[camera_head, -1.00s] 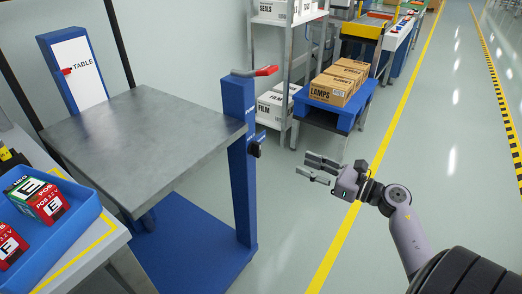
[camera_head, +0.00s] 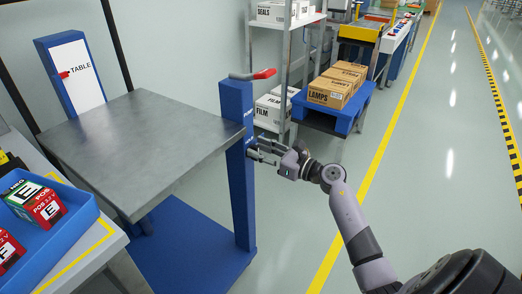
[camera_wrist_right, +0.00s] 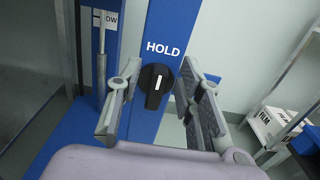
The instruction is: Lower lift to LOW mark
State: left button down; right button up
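The lift is a blue frame with a grey table top (camera_head: 140,140) and a blue front post (camera_head: 240,195). A lever with a red grip (camera_head: 262,74) tops that post. A sign reading TABLE (camera_head: 78,72) with a red pointer (camera_head: 64,75) stands on the rear post; the pointer is near mid-height. In the right wrist view a black knob (camera_wrist_right: 156,86) sits on the post below the word HOLD. My right gripper (camera_head: 255,150) is open, its fingers on either side of the knob in the right wrist view (camera_wrist_right: 160,105). Contact cannot be told. My left gripper is not in view.
A blue tray (camera_head: 70,232) with red and green boxes stands on a bench at the left. A shelf with white cartons (camera_head: 270,108) and a blue stand with LAMPS boxes (camera_head: 330,92) are behind the post. The floor right of the yellow line is clear.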

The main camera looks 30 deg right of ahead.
grip_shut()
dwell(0.4)
